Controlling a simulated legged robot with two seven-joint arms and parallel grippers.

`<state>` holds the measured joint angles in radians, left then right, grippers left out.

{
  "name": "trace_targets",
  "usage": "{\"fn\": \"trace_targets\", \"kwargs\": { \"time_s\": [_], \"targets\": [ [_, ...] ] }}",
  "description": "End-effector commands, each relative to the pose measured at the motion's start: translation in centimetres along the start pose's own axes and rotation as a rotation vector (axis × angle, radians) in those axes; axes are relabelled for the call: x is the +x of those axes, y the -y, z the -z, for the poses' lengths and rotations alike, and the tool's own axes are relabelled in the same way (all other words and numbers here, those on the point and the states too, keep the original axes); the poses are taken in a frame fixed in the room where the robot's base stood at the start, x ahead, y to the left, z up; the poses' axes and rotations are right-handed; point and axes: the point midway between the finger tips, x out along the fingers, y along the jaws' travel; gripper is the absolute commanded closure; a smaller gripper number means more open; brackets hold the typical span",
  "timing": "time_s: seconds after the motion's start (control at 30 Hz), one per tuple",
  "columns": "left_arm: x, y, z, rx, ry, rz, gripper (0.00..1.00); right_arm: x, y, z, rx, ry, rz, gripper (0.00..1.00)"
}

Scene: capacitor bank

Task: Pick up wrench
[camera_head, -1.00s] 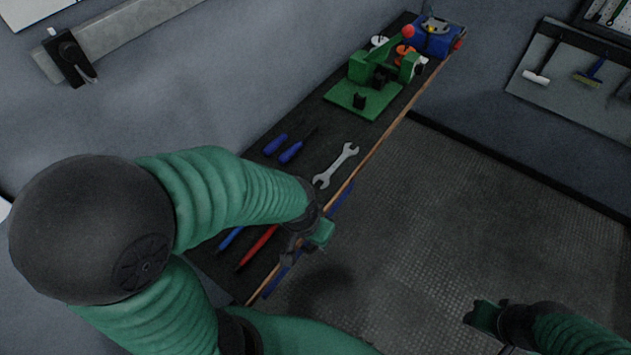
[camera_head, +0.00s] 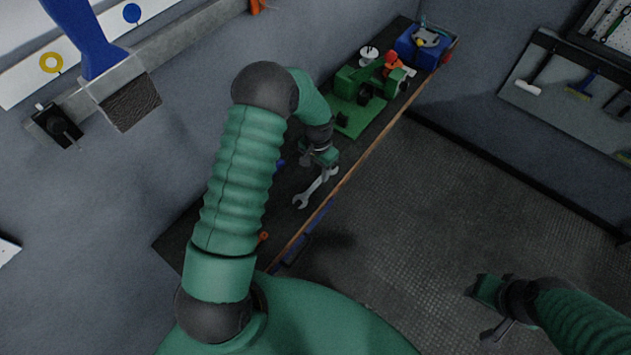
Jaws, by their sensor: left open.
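The silver open-ended wrench (camera_head: 308,194) lies on the dark workbench (camera_head: 180,238), close to its wooden front edge. Its near jaw and part of the handle show; its far end is partly covered by my left gripper. My left gripper (camera_head: 328,168) is open, right over or beside the wrench's far end; I cannot tell whether its fingers touch the wrench.
A green vise-like device (camera_head: 358,88) stands on the bench just beyond my left gripper. A blue box (camera_head: 425,46) is at the bench's far end. My left arm hides much of the near bench. The floor (camera_head: 430,220) to the right is clear.

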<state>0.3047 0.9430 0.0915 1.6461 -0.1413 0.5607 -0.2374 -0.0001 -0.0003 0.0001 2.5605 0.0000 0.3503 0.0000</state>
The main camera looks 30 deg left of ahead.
Motion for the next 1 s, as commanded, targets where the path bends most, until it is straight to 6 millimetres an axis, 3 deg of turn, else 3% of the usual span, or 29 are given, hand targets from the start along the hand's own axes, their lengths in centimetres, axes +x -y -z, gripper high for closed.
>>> {"fn": "trace_targets", "kwargs": {
  "time_s": [0.27,0.43,0.7,1.0],
  "targets": [
    [2.8,0.5,-0.6,-0.002,0.001,-0.002,0.58,-2.2,0.0,0.6,0.000,0.000,0.000,0.64],
    [5.8,0.7,-0.6,-0.002,-0.001,-0.001,0.58,-3.3,0.0,0.8,0.000,-0.001,0.000,0.64],
    [6.7,0.6,-0.3,-0.001,-0.003,0.001,0.58,-3.2,0.0,0.8,0.000,0.000,0.000,0.64],
    [6.7,0.6,-0.4,-0.001,-0.003,-0.001,0.97,-3.2,0.0,0.8,0.000,0.000,0.000,0.64]
  ]
}}
